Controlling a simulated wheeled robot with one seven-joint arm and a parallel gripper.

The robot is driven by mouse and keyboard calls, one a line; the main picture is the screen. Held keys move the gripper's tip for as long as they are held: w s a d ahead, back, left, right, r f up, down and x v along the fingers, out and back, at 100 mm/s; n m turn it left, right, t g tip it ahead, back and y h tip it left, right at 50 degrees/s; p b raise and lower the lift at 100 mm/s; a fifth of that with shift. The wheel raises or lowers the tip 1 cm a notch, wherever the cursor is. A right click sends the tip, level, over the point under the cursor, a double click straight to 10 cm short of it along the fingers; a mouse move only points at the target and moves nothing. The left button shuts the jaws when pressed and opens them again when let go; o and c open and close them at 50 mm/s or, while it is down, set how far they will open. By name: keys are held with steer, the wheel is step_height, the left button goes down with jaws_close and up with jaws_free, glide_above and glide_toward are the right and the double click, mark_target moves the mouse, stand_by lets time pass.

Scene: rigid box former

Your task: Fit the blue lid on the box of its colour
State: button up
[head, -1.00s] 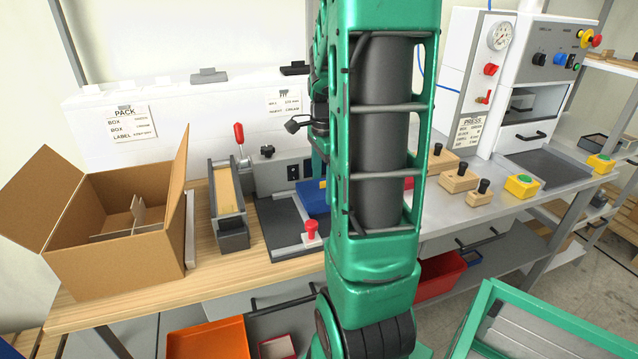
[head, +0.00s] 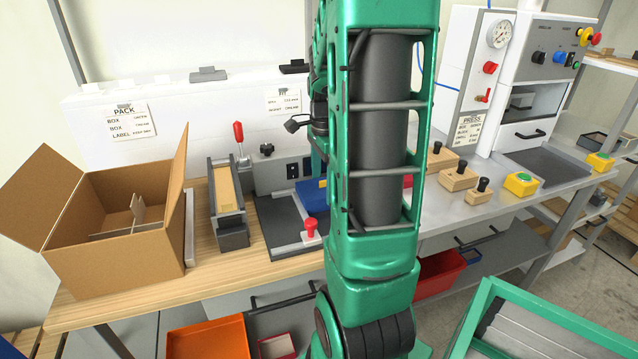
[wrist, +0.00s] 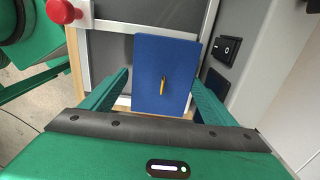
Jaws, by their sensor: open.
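My gripper (wrist: 160,88) is open, with one finger on each side of the blue piece. Gaps show beside it, and contact is not clear. In the head view my arm hides the gripper.
The red knob (head: 311,228) stands at the fixture's near edge. An open cardboard box (head: 120,255) and a narrow tray with a red lever (head: 228,205) are to the left. Wooden blocks with black knobs (head: 460,180) and the press (head: 525,90) are to the right.

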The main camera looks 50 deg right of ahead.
step_height(320, 180, up, 11)
steer(key=shift+w+f, duration=0.15)
steer(key=shift+w, duration=0.05)
stand_by(0.3)
steer(key=s+a+f+n, duration=0.3)
steer(key=s+a+n, duration=0.4)
steer(key=a+n, duration=0.1)
steer(key=s+a+f+n, duration=0.4)
steer(key=s+a+n, duration=0.2)
steer(key=a+n, duration=0.2)
steer(key=shift+s+a+n, duration=0.35)
steer(key=shift+s+n, duration=0.05)
steer(key=shift+n, duration=0.6)
steer(key=shift+w+f, duration=0.1)
